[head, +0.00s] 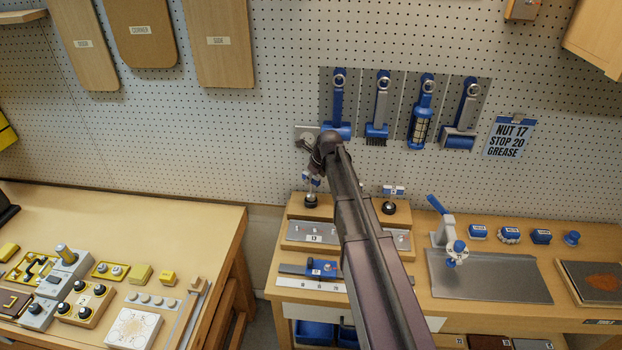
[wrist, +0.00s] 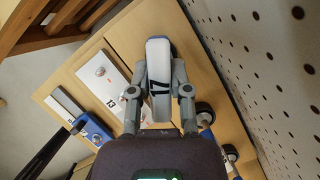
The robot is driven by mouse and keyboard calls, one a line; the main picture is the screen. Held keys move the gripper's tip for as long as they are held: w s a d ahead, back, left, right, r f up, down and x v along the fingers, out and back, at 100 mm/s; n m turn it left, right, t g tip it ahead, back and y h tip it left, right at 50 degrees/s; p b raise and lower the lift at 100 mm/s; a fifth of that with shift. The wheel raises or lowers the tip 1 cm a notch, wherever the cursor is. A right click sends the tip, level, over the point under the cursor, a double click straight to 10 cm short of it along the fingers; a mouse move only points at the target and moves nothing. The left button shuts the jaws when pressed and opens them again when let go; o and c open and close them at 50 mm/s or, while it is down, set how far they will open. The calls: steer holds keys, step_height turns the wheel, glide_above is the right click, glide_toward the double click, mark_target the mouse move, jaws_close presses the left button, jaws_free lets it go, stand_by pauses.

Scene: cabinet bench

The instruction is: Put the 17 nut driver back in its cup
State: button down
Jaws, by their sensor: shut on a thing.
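The driver's far end is hidden behind the handle. In the head view my arm's end is near the pegboard, above the left part of the wooden block (head: 375,214), and it largely hides the gripper and driver. I cannot tell which holder is the 17 driver's cup.
Black round pieces (head: 389,207) stand on the block. A plate marked 13 (head: 297,233) and a blue clamp (head: 318,268) lie in front. Blue tools (head: 423,112) hang on the pegboard near a note reading "NUT 17 STOP 20 GREASE" (head: 509,138). A grey mat (head: 490,280) lies right.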

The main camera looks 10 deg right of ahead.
steer(key=shift+f+b, duration=1)
stand_by(0.5)
steer(key=shift+c, duration=2.4)
jaws_free()
steer(key=shift+r, duration=0.15)
